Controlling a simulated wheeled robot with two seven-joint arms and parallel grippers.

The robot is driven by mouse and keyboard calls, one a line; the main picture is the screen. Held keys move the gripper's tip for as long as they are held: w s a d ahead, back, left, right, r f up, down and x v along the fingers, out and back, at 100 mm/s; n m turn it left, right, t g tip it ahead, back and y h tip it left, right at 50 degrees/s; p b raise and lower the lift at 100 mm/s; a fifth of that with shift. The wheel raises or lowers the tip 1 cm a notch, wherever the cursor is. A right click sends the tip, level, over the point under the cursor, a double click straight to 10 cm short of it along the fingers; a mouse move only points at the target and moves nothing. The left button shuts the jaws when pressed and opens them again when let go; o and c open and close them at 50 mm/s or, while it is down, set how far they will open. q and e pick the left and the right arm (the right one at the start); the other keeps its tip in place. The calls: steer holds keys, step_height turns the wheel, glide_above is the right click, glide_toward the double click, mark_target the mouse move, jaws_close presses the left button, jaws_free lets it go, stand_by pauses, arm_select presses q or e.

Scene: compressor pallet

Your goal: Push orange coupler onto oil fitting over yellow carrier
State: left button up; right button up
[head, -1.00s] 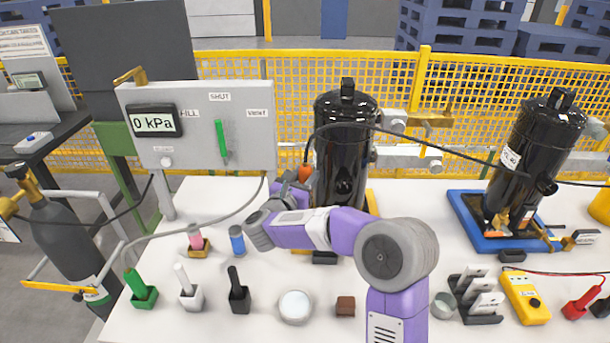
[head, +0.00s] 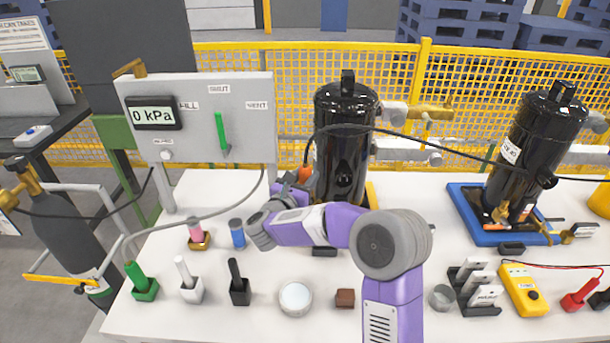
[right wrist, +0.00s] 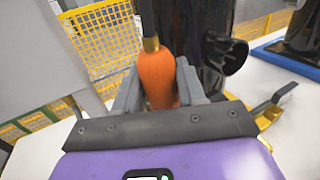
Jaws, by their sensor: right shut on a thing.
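The orange coupler (right wrist: 157,78) is between the fingers of my right gripper (right wrist: 158,88), which is shut on it; a brass-coloured collar and a dark hose lead from its top. In the head view a bit of the coupler (head: 305,174) shows above my right gripper (head: 298,186), close to the left side of the near black compressor (head: 341,140). The yellow carrier (head: 371,194) shows only as a strip beside that compressor's base. The oil fitting is hidden, and I cannot tell whether the coupler touches it. My left gripper is not in view.
A grey panel (head: 198,165) with a 0 kPa display and green lever stands left of the compressor. Coloured plugs in holders, a round dish (head: 295,298) and a brown block (head: 345,298) line the front table. A second compressor stands on a blue carrier (head: 464,203) at right.

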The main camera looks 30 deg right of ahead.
mark_target(302, 181)
steer(key=shift+f, duration=0.1)
steer(key=o, duration=1.3)
steer(key=v, duration=0.6)
steer(key=shift+s+a+p, duration=0.25)
steer(key=shift+a+p, duration=0.05)
steer(key=shift+p, duration=0.05)
steer(key=shift+s+a, duration=0.3)
